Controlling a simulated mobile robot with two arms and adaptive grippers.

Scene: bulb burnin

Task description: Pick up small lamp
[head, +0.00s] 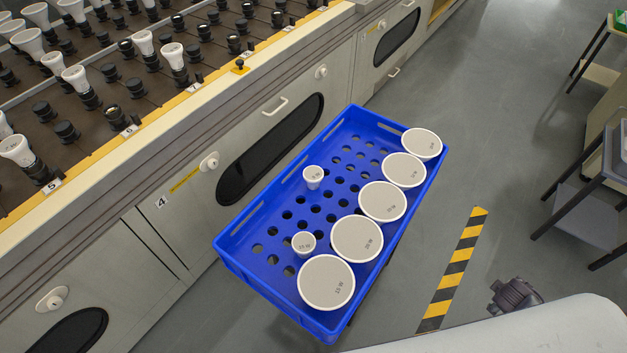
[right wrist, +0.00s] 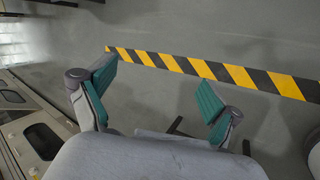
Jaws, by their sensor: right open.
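Two small white lamps stand in the blue crate (head: 232,257) in the head view. One small lamp (head: 314,177) is near the crate's middle, on the cabinet side. The other small lamp (head: 303,243) is closer to the near end, beside the large lamps. My right gripper (right wrist: 158,88) is open and empty in the right wrist view, its teal-padded fingers wide apart above the floor. No lamp shows between them. My right arm enters the head view at the lower right, apart from the crate. My left gripper is not in view.
Several large white lamps (head: 382,202) line the crate's right side. A grey cabinet (head: 160,240) with sockets and bulbs on top stands left of the crate. A yellow-black floor stripe (head: 454,270) lies to the right. A dark-legged table (head: 583,215) stands far right.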

